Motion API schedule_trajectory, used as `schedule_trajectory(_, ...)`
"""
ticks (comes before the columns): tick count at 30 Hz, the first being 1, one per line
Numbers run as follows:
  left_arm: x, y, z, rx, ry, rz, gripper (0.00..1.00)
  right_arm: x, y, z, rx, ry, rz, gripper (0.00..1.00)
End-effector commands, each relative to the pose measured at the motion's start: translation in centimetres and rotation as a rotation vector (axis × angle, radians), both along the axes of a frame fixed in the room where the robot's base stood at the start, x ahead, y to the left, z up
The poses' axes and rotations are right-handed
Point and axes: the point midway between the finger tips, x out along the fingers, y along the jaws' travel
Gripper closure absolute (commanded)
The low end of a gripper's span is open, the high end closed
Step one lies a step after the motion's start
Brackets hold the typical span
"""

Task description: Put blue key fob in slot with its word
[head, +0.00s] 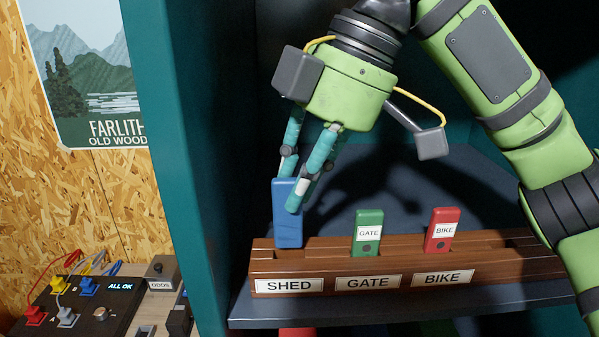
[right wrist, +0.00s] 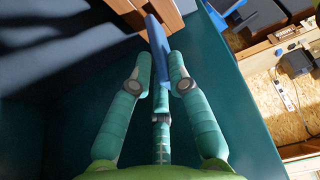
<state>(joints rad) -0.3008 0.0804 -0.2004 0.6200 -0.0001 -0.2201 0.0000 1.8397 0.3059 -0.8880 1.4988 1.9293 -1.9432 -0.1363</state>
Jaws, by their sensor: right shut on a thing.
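The blue key fob (head: 287,228) is upright at the left end of the wooden rack (head: 400,284), over the part labelled SHED (head: 289,286). Its lower end meets the rack's top; I cannot tell whether it is inside the slot. No word shows on its visible face. My right gripper (head: 291,196) is shut on its upper part from above. In the right wrist view the blue fob (right wrist: 157,45) is between the fingertips. A green fob (head: 367,240) marked GATE and a red fob (head: 441,233) marked BIKE stand in their matching slots. My left gripper is not in view.
The rack sits on a dark shelf (head: 400,315) inside a teal cabinet, whose side wall (head: 190,150) rises close to the left of the SHED end. A control panel (head: 85,300) with plugs and cables stands outside at lower left. A poster (head: 95,80) hangs behind it.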

Motion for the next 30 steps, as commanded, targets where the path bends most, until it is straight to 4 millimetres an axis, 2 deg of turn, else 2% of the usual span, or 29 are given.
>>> schedule_trajectory(30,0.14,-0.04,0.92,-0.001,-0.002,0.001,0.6,0.06,-0.03,0.01,0.0,0.0,-0.002,1.0)
